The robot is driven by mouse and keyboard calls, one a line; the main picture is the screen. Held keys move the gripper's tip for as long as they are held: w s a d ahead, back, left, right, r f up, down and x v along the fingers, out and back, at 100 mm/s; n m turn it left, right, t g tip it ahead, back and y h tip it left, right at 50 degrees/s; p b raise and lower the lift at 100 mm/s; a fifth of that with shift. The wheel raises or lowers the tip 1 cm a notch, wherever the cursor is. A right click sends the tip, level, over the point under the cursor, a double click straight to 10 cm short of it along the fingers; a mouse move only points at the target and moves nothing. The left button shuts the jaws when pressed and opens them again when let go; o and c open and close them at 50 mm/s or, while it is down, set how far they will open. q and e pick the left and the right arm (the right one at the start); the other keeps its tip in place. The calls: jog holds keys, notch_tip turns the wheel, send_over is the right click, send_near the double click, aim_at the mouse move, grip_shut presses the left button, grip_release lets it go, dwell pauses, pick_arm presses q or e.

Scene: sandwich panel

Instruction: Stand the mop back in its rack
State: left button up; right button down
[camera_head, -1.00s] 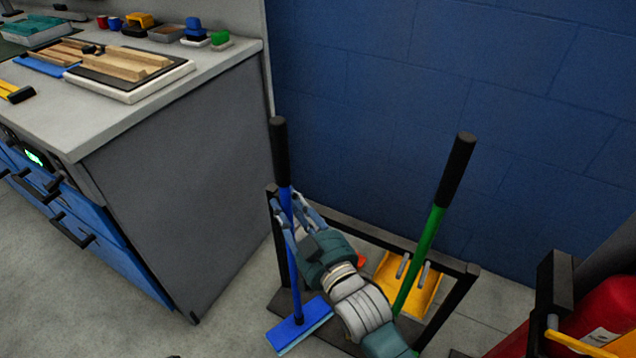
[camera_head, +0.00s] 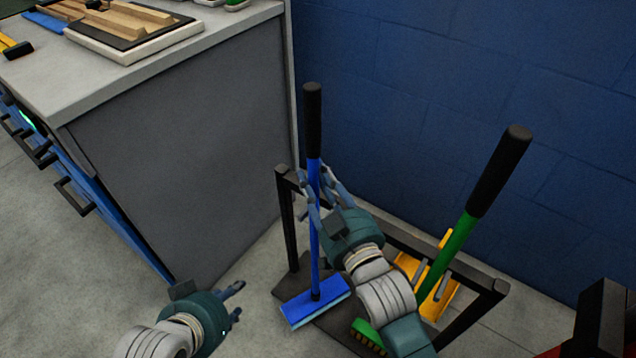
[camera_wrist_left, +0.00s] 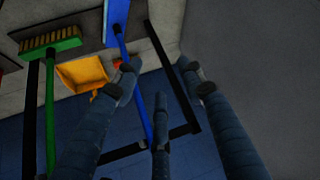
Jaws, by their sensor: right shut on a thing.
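The mop has a black grip, a blue pole (camera_head: 315,255) and a flat blue head (camera_head: 316,299). It stands nearly upright at the left end of the dark rack (camera_head: 289,225), head down by the rack's base plate. My right gripper (camera_head: 316,192) is shut on the upper pole, and its fingers hide part of it. Whether the pole sits in a rack holder is hidden. My left gripper (camera_head: 238,300) is open and empty, left of the mop head. In the left wrist view, the mop head (camera_wrist_left: 117,22) shows beyond the spread left fingers (camera_wrist_left: 160,82).
A green-handled broom (camera_head: 447,257) leans at the rack's right side, with a yellow dustpan (camera_head: 441,298) behind it. A grey cabinet (camera_head: 190,150) stands close on the left and a blue wall (camera_head: 450,90) behind. Floor (camera_head: 60,270) is clear at lower left.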

jog(key=shift+f+b, duration=0.45)
pick_arm(q)
jog(key=w+d+r+t, duration=0.2)
jog(key=w+r+t, duration=0.1)
jog(key=w, duration=0.3)
jog(key=shift+w+r+h, duration=0.2)
jog(key=shift+r+h, duration=0.2)
jog(key=shift+r, duration=0.5)
jog(key=shift+d, duration=0.1)
pick_arm(e)
jog(key=shift+f, duration=0.15)
jog(key=c, duration=1.4)
grip_release()
